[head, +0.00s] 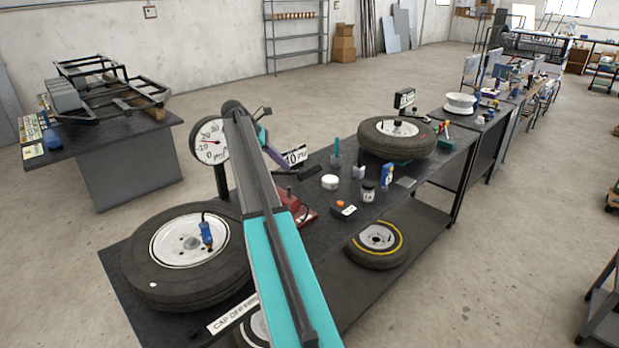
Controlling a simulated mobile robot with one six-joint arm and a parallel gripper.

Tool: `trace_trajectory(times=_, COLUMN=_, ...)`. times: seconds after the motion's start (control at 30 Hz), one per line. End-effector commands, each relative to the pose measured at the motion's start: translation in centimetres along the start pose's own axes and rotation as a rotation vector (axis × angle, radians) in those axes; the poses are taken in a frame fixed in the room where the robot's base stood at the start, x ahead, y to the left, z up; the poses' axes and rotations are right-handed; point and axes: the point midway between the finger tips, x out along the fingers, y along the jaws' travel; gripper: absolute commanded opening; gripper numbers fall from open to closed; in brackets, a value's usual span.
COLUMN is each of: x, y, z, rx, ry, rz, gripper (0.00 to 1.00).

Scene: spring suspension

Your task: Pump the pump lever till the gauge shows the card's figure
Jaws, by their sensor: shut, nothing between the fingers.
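The round white gauge (212,139) stands on a dark post behind the near tyre, partly hidden by my arm. Its red needle points left, a little above the 0 mark; the exact figure is too small to read. A red pump body (299,209) sits on the bench, partly hidden by my arm. My gripper (307,173) seems to be the dark end past the purple wrist, above the pump, shut and empty. The pump lever cannot be told apart from it.
The near tyre (152,285) lies on the dark bench (395,205) with a blue tool on its hub. Another tyre (367,139) lies at the far end. A white jar (330,182), dark jar, blue bottle and orange-black device stand between. A spare wheel (380,262) sits below.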

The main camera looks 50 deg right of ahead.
Motion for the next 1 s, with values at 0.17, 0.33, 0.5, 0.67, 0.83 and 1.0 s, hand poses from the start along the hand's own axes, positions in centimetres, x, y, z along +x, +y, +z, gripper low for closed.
trace_trajectory(times=0.17, x=-2.5, y=0.2, z=-0.2, rx=0.0, ry=0.001, rz=0.002, gripper=0.0)
trace_trajectory(times=0.33, x=-4.4, y=0.2, z=-0.2, rx=0.001, ry=0.001, rz=0.001, gripper=0.0)
trace_trajectory(times=0.5, x=-5.8, y=0.1, z=0.1, rx=0.0, ry=0.001, rz=0.0, gripper=0.0)
trace_trajectory(times=0.67, x=-6.8, y=0.1, z=0.1, rx=-0.001, ry=0.001, rz=0.001, gripper=0.0)
trace_trajectory(times=0.83, x=-7.4, y=0.1, z=0.0, rx=0.0, ry=0.001, rz=0.001, gripper=0.0)
trace_trajectory(times=1.0, x=-7.6, y=0.1, z=-0.1, rx=0.001, ry=0.001, rz=0.0, gripper=0.0)
